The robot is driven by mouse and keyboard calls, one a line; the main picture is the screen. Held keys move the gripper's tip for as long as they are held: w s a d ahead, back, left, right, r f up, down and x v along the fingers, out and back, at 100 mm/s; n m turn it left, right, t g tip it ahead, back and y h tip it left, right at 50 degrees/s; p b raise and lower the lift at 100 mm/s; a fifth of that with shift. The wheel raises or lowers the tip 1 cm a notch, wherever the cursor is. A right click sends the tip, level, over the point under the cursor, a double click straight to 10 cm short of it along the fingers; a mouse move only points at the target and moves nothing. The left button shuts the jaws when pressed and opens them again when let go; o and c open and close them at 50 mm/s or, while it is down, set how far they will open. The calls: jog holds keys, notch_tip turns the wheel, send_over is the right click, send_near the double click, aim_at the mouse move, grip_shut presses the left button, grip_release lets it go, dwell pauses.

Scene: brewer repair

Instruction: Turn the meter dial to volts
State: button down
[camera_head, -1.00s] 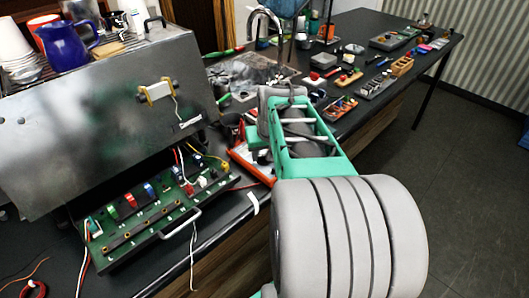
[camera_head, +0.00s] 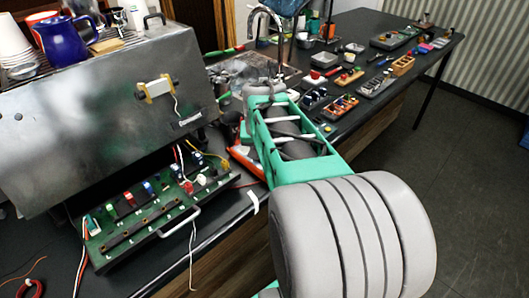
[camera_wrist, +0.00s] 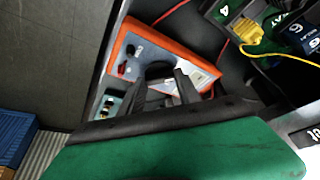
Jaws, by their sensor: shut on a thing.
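The meter is an orange-rimmed box with a grey face; in the wrist view its rim (camera_wrist: 168,46) runs across the upper middle. In the head view only part of the orange meter (camera_head: 243,163) shows behind my arm. My gripper (camera_wrist: 164,78) reaches over the meter's face, and its dark fingers are shut on the dark round dial (camera_wrist: 158,70). The fingers cover much of the dial, so its pointer and setting cannot be read. In the head view my fingers are hidden behind my arm.
A green circuit board (camera_head: 150,215) with a handle lies left of the meter, under the steel brewer (camera_head: 95,115). A yellow connector (camera_wrist: 246,31) is near the meter. Loose wires hang off the bench edge. Small parts and trays fill the bench farther back.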

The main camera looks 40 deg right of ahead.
jog(key=m, duration=0.2)
jog(key=m+g+h, duration=0.1)
jog(key=m, duration=0.2)
jog(key=shift+w+a+m+g, duration=0.15)
jog(key=shift+w+m+g, duration=0.05)
jog(key=shift+m+g, duration=0.1)
dwell(0.4)
jog(key=c, duration=0.8)
grip_release()
jog(key=shift+c, duration=0.2)
jog(key=v, duration=0.8)
jog(key=shift+w+a+f, duration=0.1)
